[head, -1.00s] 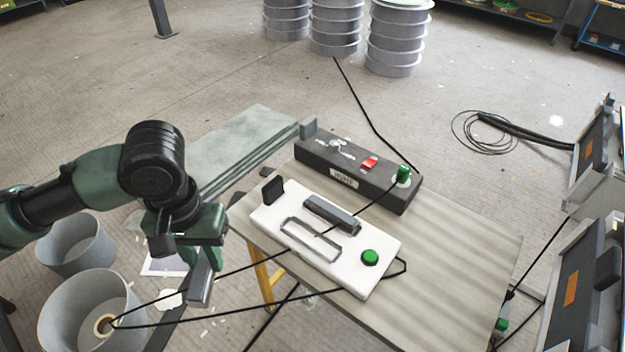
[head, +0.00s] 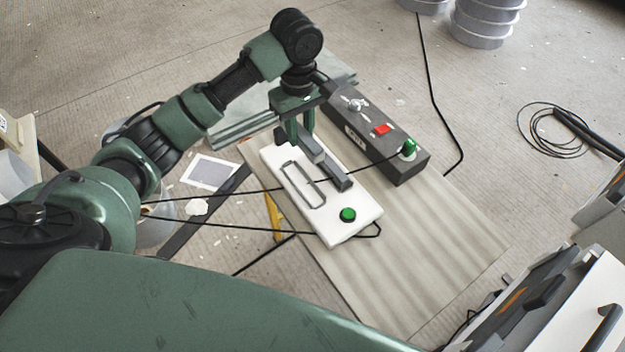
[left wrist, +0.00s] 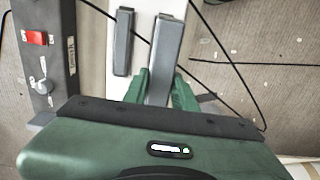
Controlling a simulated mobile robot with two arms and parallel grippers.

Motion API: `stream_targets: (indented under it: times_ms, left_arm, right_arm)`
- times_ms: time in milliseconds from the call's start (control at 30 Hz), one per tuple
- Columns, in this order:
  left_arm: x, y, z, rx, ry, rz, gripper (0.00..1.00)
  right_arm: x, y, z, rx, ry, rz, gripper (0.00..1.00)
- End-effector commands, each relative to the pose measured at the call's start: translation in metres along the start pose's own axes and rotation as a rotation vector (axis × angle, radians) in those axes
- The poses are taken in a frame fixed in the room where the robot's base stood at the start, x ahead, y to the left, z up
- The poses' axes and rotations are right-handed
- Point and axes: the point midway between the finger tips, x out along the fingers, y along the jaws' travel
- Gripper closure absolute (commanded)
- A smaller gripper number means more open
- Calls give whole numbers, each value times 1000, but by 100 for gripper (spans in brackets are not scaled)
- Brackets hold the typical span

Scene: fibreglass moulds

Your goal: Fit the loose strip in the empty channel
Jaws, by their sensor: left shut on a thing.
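A white board (head: 345,215) lies on the table with an outlined, empty rounded channel (head: 292,170) along its left part. A dark grey bar (head: 338,180) sits on the board beside that channel; it also shows in the left wrist view (left wrist: 123,42). My left gripper (head: 302,136) is shut on the loose grey strip (head: 313,151) over the far end of the board. In the left wrist view the strip (left wrist: 166,48) sticks out beyond the green fingers (left wrist: 160,92) and runs roughly parallel to the bar. Its gap above the board is unclear. My right gripper is out of view.
A dark grey control box (head: 385,150) with a red switch (head: 383,129) and a green knob (head: 409,147) stands right of the board. A green button (head: 348,215) sits at the board's near end. Black cables cross nearby. The table (head: 440,240) is clear on the right.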

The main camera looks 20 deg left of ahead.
Motion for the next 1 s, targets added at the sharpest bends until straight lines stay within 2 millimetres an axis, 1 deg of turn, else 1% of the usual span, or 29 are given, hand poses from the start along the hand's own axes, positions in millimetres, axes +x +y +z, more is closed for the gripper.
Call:
stream_targets:
  times_ms: [33, 133, 300, 400, 500, 667, 900, 1000]
  left_arm:
    - [14, -2, 0, 1, -1, -6, 100]
    - [41, -2, 0, 2, -1, -6, 100]
    - [87, -2, 1, 3, -1, -5, 100]
    - [110, -1, 0, 4, 0, -4, 100]
    - [126, -1, 0, 4, 1, -2, 100]
    - [138, 0, 1, 5, 0, 0, 100]
    - [172, 0, 0, 5, 1, -1, 100]
    - [179, -1, 0, 5, 2, 0, 100]
  right_arm:
    - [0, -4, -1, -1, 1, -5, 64]
    - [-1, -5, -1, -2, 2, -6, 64]
    - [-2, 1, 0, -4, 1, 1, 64]
    - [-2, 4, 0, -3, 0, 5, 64]
    - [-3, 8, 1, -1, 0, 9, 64]
    - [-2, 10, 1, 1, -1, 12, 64]
    - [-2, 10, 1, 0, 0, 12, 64]
    - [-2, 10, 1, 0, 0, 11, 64]
